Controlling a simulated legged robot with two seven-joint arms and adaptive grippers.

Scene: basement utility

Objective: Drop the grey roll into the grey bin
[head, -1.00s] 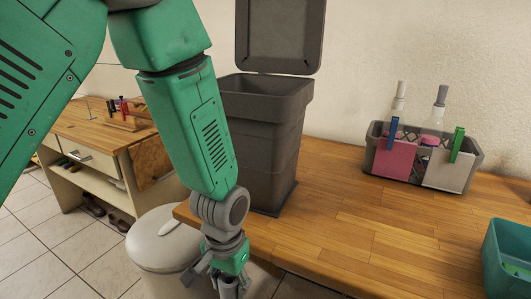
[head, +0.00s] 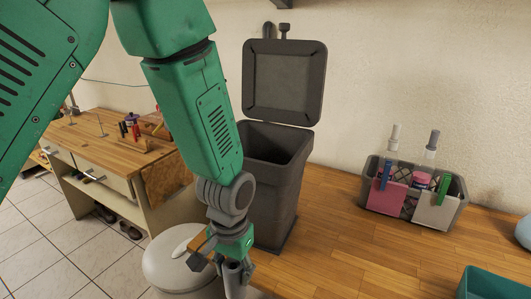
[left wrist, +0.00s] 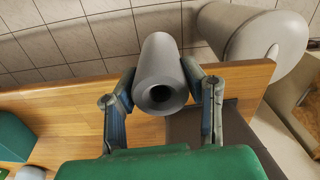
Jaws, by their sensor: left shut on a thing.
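The grey roll (left wrist: 160,75) is held between the fingers of my left gripper (left wrist: 160,92) in the left wrist view, with its dark hollow end towards the camera. In the head view my left gripper (head: 232,272) hangs low by the front edge of the wooden counter, and part of the roll (head: 234,282) shows below it. The grey bin (head: 272,190) stands on the counter behind my left arm. Its lid (head: 284,82) is raised and its opening is uncovered. My left arm hides part of the bin's left side. My right gripper is in neither view.
A grey caddy (head: 414,196) with bottles, cards and clips stands at the right rear of the counter (head: 355,245). A teal container (head: 490,284) is at the lower right. A round pale bin (head: 168,262) stands on the floor to the left. A wooden workbench (head: 105,150) is farther left.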

